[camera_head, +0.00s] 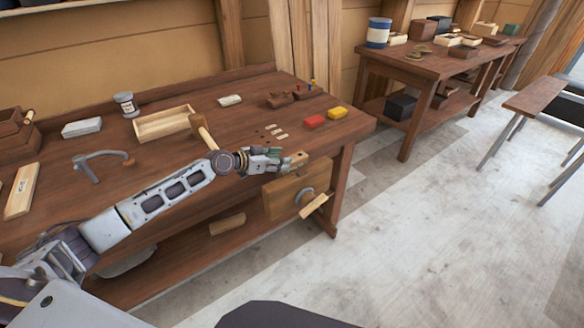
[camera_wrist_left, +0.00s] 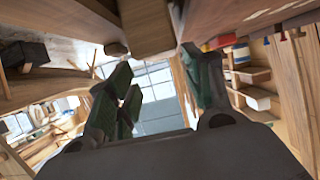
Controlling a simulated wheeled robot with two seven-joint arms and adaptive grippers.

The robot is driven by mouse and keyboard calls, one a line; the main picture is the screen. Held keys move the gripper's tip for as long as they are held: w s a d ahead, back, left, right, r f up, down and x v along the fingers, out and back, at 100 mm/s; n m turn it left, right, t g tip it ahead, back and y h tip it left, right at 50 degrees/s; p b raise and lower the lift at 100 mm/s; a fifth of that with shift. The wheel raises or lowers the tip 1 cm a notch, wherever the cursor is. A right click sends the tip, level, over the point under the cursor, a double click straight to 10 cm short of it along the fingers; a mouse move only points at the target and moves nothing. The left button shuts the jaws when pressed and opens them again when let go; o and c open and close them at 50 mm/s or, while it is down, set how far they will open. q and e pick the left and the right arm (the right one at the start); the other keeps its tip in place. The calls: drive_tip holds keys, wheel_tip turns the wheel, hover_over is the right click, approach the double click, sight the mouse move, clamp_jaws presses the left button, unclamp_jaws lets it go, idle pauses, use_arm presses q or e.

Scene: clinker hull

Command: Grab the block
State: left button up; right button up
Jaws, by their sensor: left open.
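My left gripper (camera_head: 279,161) is over the front right part of the workbench, with its fingers pointing right. It is open; in the left wrist view its green-padded fingers (camera_wrist_left: 162,85) stand apart. A small wooden block (camera_head: 298,158) shows at the fingertips near the bench edge. In the left wrist view a brown wooden piece (camera_wrist_left: 145,25) shows at the top between the fingers; I cannot tell whether it touches them. My right gripper is not in view.
A mallet (camera_head: 203,130) and a wooden tray (camera_head: 150,129) are on the workbench (camera_head: 230,110) beside my left arm. A vise with a wooden jaw (camera_head: 285,197) is on the bench front below the gripper. The floor (camera_head: 430,230) to the right is clear.

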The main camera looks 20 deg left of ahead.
sight(292, 167)
use_arm(q)
drive_tip(key=shift+w+d+f, duration=0.1)
drive_tip(key=shift+w, duration=0.1)
drive_tip(key=shift+p+x, duration=0.3)
drive_tip(key=shift+x, duration=0.7)
drive_tip(key=shift+f+x, duration=0.2)
drive_tip(key=shift+x, duration=0.85)
drive_tip(key=shift+w+f, duration=0.15)
drive_tip(key=shift+w, duration=0.05)
drive_tip(key=shift+c, duration=0.3)
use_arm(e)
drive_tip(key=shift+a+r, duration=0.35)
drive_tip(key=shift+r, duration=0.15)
use_arm(q)
drive_tip(key=c, duration=0.9)
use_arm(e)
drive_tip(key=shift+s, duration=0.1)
use_arm(q)
drive_tip(key=shift+r+p, duration=0.2)
drive_tip(key=shift+p, duration=0.1)
drive_tip(key=shift+c, duration=0.2)
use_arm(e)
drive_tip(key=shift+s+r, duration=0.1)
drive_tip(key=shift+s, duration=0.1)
